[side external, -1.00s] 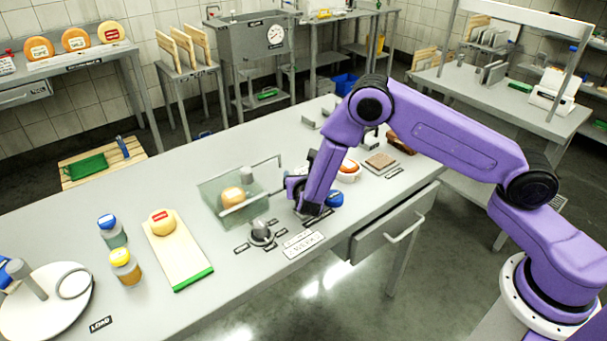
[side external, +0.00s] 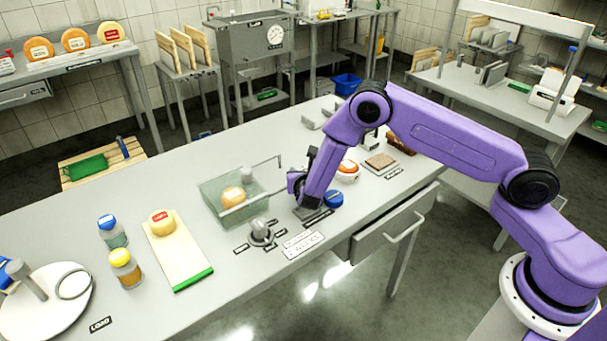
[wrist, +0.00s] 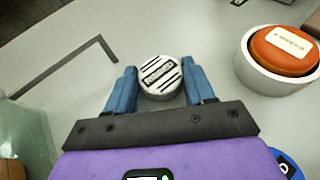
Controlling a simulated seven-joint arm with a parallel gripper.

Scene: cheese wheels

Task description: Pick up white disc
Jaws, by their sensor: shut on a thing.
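The white disc (wrist: 160,77) is a short cylinder with black stripes and a dark label on top. In the wrist view it sits between the two blue fingers of my gripper (wrist: 162,88), which are shut on its sides. In the side external view my gripper (side external: 301,188) is low over the table, right of the glass box, and the disc is hidden there. I cannot tell whether the disc touches the table.
A glass box (side external: 215,206) with a yellow cheese inside stands left of my gripper. A white bowl with an orange-red wheel (wrist: 290,50) is close on the right. A blue disc (side external: 333,198) and a grey knob (side external: 261,234) are near the gripper.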

